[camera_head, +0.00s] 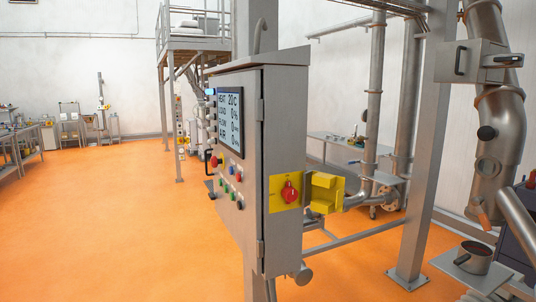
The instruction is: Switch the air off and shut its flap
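A grey control cabinet (283,125) stands on a post in the middle of the view. On its right side is a yellow plate (276,186) with a red rotary knob (289,192). A yellow box-shaped flap (326,192) sticks out to the right of the plate and stands open, leaving the knob uncovered. The knob's exact setting is too small to tell. The cabinet's front screen (230,122) shows several lines, among them HEAT 20C and what looks like AIR at the bottom, its value unclear. Neither of my grippers is in view.
Coloured buttons and knobs (226,180) sit below the screen. A steel pillar (424,150) and a thick pipe (497,150) stand to the right, with a pot (474,258) on a small plate low down. The orange floor (110,220) on the left is clear.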

